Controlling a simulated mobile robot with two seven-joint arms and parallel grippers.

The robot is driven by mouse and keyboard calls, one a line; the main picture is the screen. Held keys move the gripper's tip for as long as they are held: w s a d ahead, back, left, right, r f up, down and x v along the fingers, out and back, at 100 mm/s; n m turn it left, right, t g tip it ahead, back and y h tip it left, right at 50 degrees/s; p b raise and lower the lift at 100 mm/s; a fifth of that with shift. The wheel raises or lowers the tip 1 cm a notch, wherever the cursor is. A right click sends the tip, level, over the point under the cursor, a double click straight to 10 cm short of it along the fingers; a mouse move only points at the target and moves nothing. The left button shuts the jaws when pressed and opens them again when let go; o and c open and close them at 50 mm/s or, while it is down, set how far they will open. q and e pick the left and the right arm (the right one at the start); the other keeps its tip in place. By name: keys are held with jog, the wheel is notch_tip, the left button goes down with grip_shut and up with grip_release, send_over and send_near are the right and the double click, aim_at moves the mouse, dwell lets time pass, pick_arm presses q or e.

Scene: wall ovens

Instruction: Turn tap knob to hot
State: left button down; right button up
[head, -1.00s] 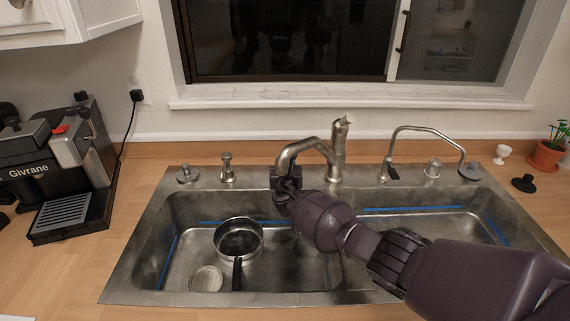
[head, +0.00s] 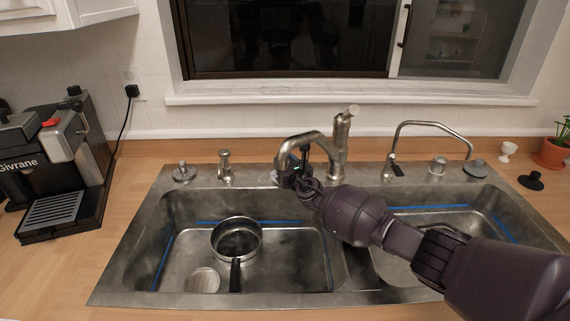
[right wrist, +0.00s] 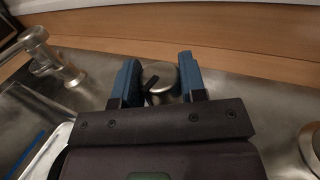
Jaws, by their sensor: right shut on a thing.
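The metal tap (head: 338,160) stands at the middle of the sink's back rim. Its knob (head: 345,120) is the upright piece at its top, leaning slightly right. The curved spout (head: 292,146) reaches forward and left. My right gripper (head: 293,172) is at the spout's lower end, below and left of the knob, with its fingertips largely hidden there. In the right wrist view, the blue fingers of my right gripper (right wrist: 158,82) stand on both sides of a silver metal piece (right wrist: 163,78). I cannot tell exactly which part of the tap it is. My left gripper is out of view.
A dark-handled pan (head: 236,240) sits in the left basin of the sink (head: 130,270). A soap dispenser (head: 225,167) stands left of the tap, and a thin second faucet (head: 432,127) stands right. A coffee machine (head: 50,170) is on the left counter.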

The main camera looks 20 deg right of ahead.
jog(key=shift+f, duration=0.1)
jog(key=o, duration=0.9)
jog(key=shift+s, duration=0.3)
jog(key=shift+s+d+p, duration=0.25)
jog(key=shift+s+p, duration=0.3)
jog(key=shift+s, duration=1.15)
jog(key=shift+s+d+p, duration=0.25)
jog(key=shift+s+p, duration=0.35)
jog(key=shift+s, duration=1.1)
jog(key=shift+s+d+p, duration=0.25)
jog(key=shift+s+p, duration=0.3)
jog(key=shift+s, duration=1.15)
